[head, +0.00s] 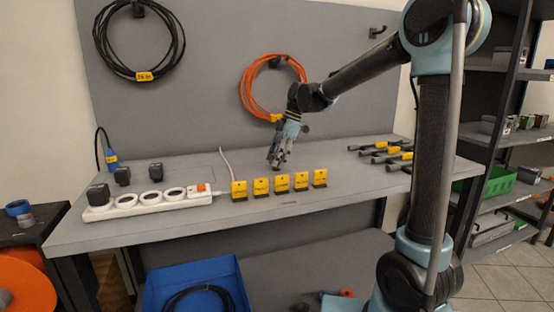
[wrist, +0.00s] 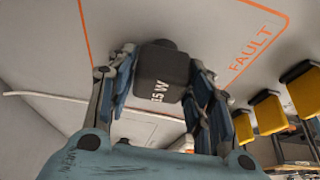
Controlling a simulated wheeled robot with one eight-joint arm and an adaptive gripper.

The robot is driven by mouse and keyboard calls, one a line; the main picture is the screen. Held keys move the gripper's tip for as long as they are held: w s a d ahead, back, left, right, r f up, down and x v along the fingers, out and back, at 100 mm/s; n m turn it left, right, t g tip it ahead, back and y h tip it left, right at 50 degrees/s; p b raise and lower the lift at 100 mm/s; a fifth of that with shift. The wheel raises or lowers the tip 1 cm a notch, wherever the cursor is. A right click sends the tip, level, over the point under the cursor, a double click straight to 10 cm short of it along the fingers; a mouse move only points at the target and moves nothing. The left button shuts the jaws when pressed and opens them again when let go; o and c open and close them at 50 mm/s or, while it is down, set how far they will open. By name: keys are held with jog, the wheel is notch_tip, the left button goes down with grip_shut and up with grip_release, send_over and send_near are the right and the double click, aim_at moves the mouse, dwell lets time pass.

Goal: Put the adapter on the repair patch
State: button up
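A black box-shaped adapter (wrist: 162,75) with white "W" lettering sits between the fingertips of my gripper (wrist: 163,82) in the wrist view. The finger pads lie close against both its sides, so the gripper looks shut on it. An orange outline marked FAULT (wrist: 250,48) is on the grey bench surface around and below the adapter; whether the adapter touches the bench is unclear. In the head view my gripper (head: 279,163) points down at the middle of the bench, and the adapter there is hidden or too small to tell. No patch labelled repair is readable.
Several yellow tags (head: 281,183) stand along the front of the bench (head: 210,212). Black-and-yellow tools (head: 385,150) lie at right.

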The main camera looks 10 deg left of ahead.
jog(key=shift+o, duration=0.5)
jog(key=shift+r, duration=0.15)
jog(key=v, duration=1.2)
